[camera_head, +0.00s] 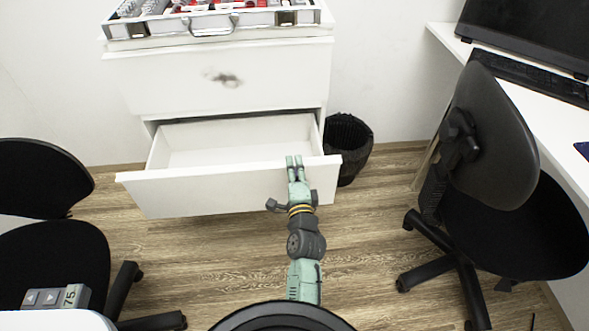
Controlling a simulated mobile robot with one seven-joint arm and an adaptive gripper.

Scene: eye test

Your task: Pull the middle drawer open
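A white drawer cabinet (225,75) stands against the wall. Its upper drawer is shut and has a dark, blurred mark or handle (222,79) on its front. The drawer below it (210,190) is pulled out, and its empty white inside shows. Anything lower on the cabinet is hidden behind this front. My gripper (295,166) is at the right part of the open drawer's front, with its green fingertips at the top edge. I cannot tell whether the fingers grip the edge or only lie against it.
An open metal case (213,24) with small items sits on the cabinet. A black bin (348,140) stands right of the drawer. Black chairs stand at left (45,180) and right (495,135), by a white desk (448,42). Wooden floor (230,245) is clear in front.

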